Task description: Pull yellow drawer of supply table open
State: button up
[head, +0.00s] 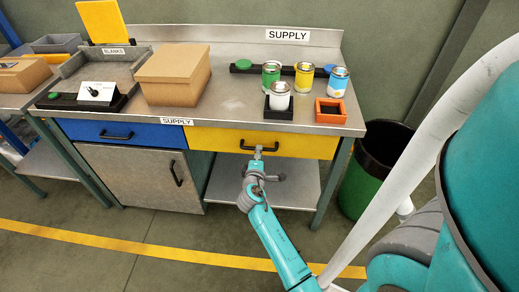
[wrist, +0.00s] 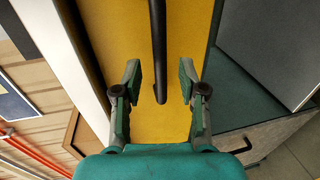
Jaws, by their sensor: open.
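The yellow drawer (head: 303,145) sits under the right half of the supply table (head: 230,110) and looks shut. Its dark bar handle (head: 266,149) is on the middle of its front. My gripper (head: 258,152) is right at the handle in the head view and hides part of it. In the wrist view the yellow drawer front (wrist: 185,50) fills the middle, and the handle (wrist: 158,60) runs down between the two fingers of my gripper (wrist: 160,83). The fingers are open, with a gap on both sides of the handle.
Left of the yellow drawer are a blue drawer (head: 100,131) and a grey cabinet door (head: 135,175). A lower shelf (head: 300,182) lies beneath. Cans, a box (head: 172,75) and an orange holder (head: 329,111) stand on top. A green bin (head: 362,190) stands right.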

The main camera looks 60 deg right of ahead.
jog(key=shift+x, duration=2.1)
grip_shut()
